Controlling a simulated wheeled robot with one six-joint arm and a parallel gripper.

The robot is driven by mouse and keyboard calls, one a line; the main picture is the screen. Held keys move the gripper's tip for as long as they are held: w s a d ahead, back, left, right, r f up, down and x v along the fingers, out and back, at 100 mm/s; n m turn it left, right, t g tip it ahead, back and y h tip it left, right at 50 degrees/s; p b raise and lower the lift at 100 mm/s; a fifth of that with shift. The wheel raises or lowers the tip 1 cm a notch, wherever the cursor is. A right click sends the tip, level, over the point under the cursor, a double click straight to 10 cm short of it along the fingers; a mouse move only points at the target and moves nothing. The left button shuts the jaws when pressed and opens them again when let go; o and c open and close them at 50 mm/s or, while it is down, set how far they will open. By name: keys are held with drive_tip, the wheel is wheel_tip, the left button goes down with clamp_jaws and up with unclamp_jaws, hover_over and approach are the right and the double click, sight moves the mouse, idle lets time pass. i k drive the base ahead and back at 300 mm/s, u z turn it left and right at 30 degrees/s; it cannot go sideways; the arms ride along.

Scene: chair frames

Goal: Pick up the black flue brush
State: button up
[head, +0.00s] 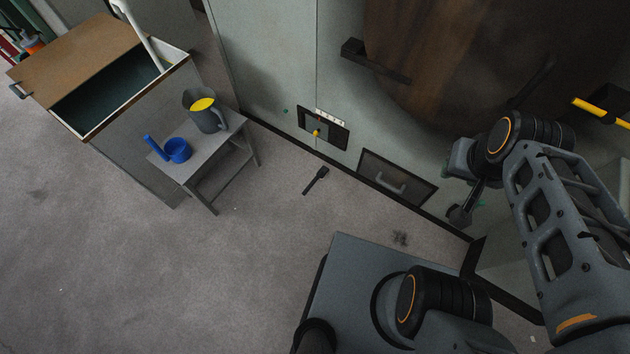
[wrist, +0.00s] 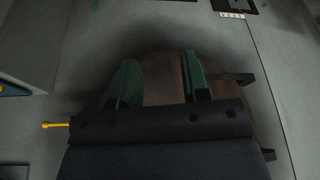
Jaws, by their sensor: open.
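The black flue brush (head: 316,179) lies on the grey floor in the middle of the head view. It has a thin handle and a wider dark head, and lies just in front of the pale wall panel. The wrist view does not show it. My gripper (wrist: 160,82) shows in the wrist view with its two green fingers apart and nothing between them. It faces a wall panel with a dark brown round part.
A small grey table (head: 218,150) left of the brush holds a grey jug (head: 207,116) with yellow inside and a blue pan (head: 177,150). An open wooden-topped chest (head: 90,66) stands behind it. Low hatches (head: 397,178) line the wall. The floor around the brush is clear.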

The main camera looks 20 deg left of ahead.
sight(323, 172)
drive_tip(key=z, duration=0.65)
drive_tip(key=k, duration=1.1)
drive_tip(key=u, duration=0.5)
